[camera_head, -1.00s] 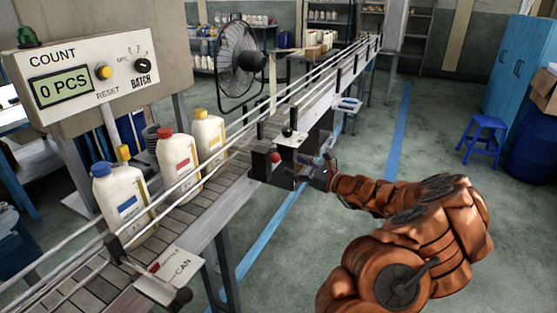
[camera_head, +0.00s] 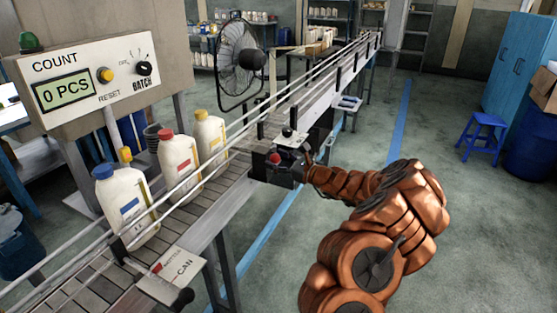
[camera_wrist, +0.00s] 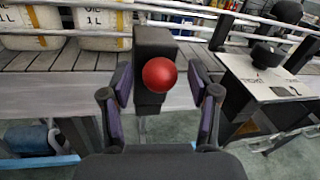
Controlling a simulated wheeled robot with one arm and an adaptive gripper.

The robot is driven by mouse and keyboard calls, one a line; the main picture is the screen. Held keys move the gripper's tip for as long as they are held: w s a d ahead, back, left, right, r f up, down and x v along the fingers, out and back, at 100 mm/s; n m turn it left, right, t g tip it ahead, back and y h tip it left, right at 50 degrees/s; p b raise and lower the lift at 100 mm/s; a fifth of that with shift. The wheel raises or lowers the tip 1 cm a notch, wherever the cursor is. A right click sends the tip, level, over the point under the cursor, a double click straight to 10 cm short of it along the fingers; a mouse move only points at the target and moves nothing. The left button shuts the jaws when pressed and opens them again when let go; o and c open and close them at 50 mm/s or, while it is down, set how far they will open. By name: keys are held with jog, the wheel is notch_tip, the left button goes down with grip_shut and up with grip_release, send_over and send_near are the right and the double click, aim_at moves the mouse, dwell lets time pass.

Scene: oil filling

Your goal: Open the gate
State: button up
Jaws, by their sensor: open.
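The gate control appears as a black block (camera_wrist: 153,40) with a red ball knob (camera_wrist: 165,74) at the conveyor's near side. The knob also shows in the head view (camera_head: 274,158). My gripper (camera_wrist: 160,95) is open, one finger on each side of the knob and block. Gaps show between the fingers and the knob in the wrist view, and nothing is gripped. In the head view my gripper is at the conveyor edge, partly hidden by my wrist. I cannot tell how the gate itself stands.
Three oil bottles with blue (camera_head: 120,205), red (camera_head: 178,162) and yellow (camera_head: 210,135) caps stand on the conveyor (camera_head: 205,198). A black-knobbed switch panel (camera_wrist: 265,85) is right of the block. The count box (camera_head: 90,75) is at left.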

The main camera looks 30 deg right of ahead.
jog(key=shift+c, duration=0.3)
grip_shut()
dwell(0.3)
